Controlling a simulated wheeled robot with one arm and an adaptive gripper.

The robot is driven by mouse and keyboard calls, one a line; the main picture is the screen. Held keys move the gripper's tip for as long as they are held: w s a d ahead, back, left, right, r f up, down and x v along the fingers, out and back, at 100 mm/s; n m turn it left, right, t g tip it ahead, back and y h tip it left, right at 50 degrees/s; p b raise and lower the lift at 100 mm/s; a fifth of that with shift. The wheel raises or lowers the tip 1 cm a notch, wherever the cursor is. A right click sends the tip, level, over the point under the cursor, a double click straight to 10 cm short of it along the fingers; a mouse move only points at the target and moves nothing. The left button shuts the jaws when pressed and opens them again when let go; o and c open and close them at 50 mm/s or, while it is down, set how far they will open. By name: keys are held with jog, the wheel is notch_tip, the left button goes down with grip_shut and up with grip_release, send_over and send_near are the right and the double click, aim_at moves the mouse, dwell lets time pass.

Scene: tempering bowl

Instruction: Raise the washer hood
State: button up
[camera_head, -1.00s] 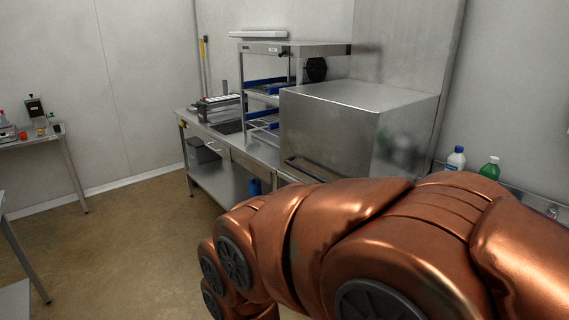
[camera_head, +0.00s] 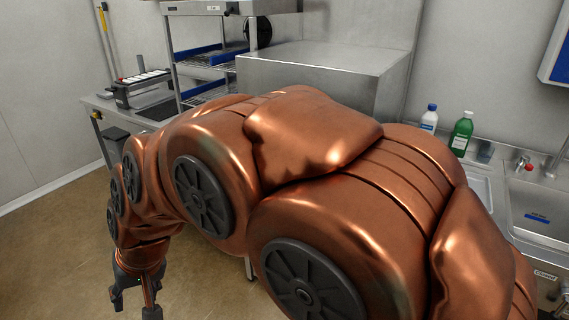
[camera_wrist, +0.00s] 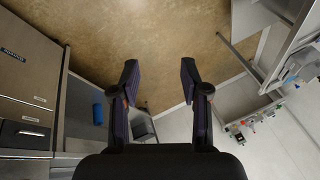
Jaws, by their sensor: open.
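The washer hood (camera_head: 320,72) is a big stainless steel box at the upper middle of the head view. My copper arm hides its lower front, including the front handle bar seen earlier. It appears lowered. My gripper (camera_head: 136,296) hangs at the lower left of the head view, pointing down and well apart from the hood. In the wrist view my gripper (camera_wrist: 159,76) is open, with nothing between its two fingers. I cannot make out the hood in the wrist view.
Left of the hood is a steel rack with shelves (camera_head: 205,57) and a counter with a black and white device (camera_head: 140,85). A blue-capped white bottle (camera_head: 429,119), a green bottle (camera_head: 461,135) and a sink (camera_head: 540,210) are right. Floor (camera_wrist: 160,35) lies below my gripper.

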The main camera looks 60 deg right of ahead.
jog(key=w+d+m+t+b, duration=0.3)
jog(key=w+d+m+t, duration=0.1)
jog(key=w, duration=0.8)
jog(key=w+d+r+m+t+h+b, duration=0.2)
jog(key=w+d+m+h, duration=0.1)
jog(key=w+d, duration=0.3)
jog(key=w+d+r+m+t+h+b, duration=0.2)
jog(key=w+d+m, duration=0.2)
jog(key=d, duration=0.3)
jog(key=d+m+h+b, duration=0.4)
jog(key=d+m+h, duration=0.35)
jog(key=d, duration=1.05)
jog(key=shift+s+d+f+m+g+h+b, duration=1)
jog(key=shift+s+d+m+g, duration=1.1)
jog(key=shift+d, duration=2.1)
jog(key=shift+s+d+f+m+g+h+b, duration=0.35)
jog(key=shift+s+d+f+m+g+h, duration=0.85)
jog(key=shift+s+d+m, duration=2.2)
jog(key=shift+s+d+f+m+g+h+b, duration=0.9)
jog(key=shift+s+d+g, duration=1.2)
jog(key=shift+d, duration=2.9)
jog(key=shift+w+f+y, duration=0.2)
jog(key=shift+f+y, duration=0.15)
jog(key=shift+f, duration=0.1)
grip_shut()
